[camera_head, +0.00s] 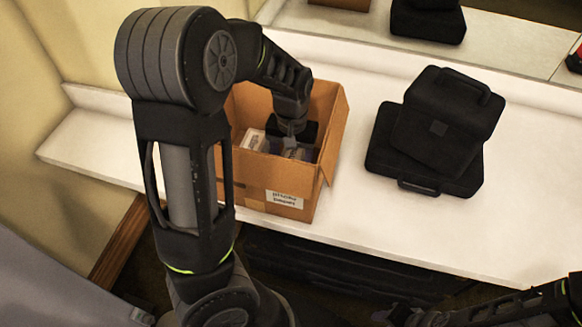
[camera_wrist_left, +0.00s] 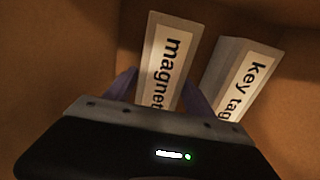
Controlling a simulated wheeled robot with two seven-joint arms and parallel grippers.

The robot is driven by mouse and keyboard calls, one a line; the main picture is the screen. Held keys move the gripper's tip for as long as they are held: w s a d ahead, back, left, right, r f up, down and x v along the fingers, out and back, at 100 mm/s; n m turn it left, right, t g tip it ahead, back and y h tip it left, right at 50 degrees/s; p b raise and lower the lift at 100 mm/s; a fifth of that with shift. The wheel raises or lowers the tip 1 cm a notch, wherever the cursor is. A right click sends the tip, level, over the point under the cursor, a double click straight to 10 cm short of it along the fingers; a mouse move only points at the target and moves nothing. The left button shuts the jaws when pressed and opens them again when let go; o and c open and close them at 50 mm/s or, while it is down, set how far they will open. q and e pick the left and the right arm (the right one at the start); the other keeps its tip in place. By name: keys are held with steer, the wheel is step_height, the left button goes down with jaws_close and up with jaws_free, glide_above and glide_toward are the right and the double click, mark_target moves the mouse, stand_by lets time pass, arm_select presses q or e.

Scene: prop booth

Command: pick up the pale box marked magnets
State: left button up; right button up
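The pale box marked magnets (camera_wrist_left: 168,65) stands inside an open cardboard box (camera_head: 248,188), its label up. My left gripper (camera_head: 290,152) reaches down into the cardboard box. In the left wrist view, its two fingers (camera_wrist_left: 162,88) stand on either side of the magnets box, close to its sides. I cannot tell whether they touch or press it. The lower end of its label is hidden by my gripper body. Part of my right arm (camera_head: 530,305) shows at the lower right; its gripper end is dark and unclear.
A box marked key tag (camera_wrist_left: 240,80) stands right of the magnets box. The cardboard walls and flaps surround my left gripper. Two stacked black cases (camera_head: 440,125) stand on the white counter (camera_head: 370,215) to the right. Counter space between is clear.

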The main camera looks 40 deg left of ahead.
arm_select(q)
jaws_close()
stand_by(0.5)
steer(key=shift+r, duration=0.15)
step_height(320, 180, up, 18)
stand_by(0.5)
stand_by(0.4)
